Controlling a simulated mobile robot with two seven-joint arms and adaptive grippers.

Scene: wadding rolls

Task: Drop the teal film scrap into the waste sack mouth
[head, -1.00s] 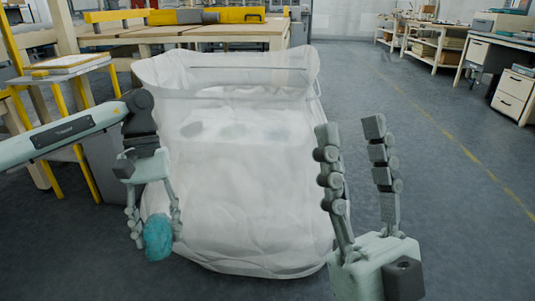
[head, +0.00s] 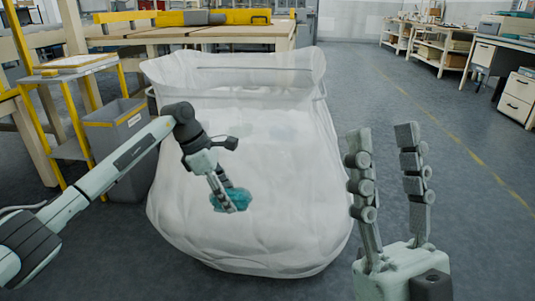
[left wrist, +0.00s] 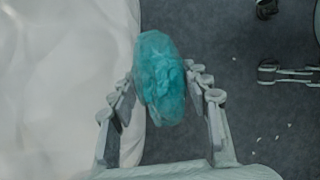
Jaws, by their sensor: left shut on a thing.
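The teal film scrap (head: 230,200) is a crumpled lump held between the fingertips of my left gripper (head: 228,197). In the left wrist view the scrap (left wrist: 160,78) shows between both fingers of the left gripper (left wrist: 165,95), with grey floor behind it and white sack film to its left. The waste sack (head: 270,225) is a large, whitish, translucent bag standing on the floor. Its wide mouth (head: 240,75) faces up. In the head view the scrap appears in front of the sack's near side, below the mouth. My right gripper (head: 392,165) is open and empty, fingers up, right of the sack.
The floor (head: 440,130) on the right is clear.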

